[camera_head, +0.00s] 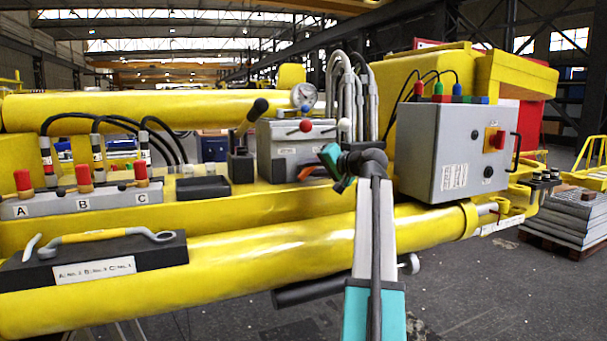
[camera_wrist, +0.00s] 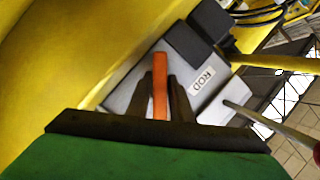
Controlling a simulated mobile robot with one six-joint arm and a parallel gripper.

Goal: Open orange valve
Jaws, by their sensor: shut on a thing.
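The orange valve handle (camera_wrist: 160,72) shows in the wrist view as an upright bar on a grey block (camera_wrist: 205,103) with a "ROD" label. My gripper (camera_wrist: 160,90) has one dark finger on each side of the handle and is shut on it. In the head view my gripper (camera_head: 330,168) is at the right front of the grey valve block (camera_head: 294,150), below the pressure gauge (camera_head: 304,95). There the gripper and wrist largely hide the handle.
A grey control box (camera_head: 450,150) with a red knob stands close right of my wrist. Grey hoses (camera_head: 342,95) rise behind it. A black-handled lever (camera_head: 257,110) stands left of the block. The yellow cylinder (camera_head: 240,265) runs below. A row of red-knobbed fittings (camera_head: 84,190) stands at left.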

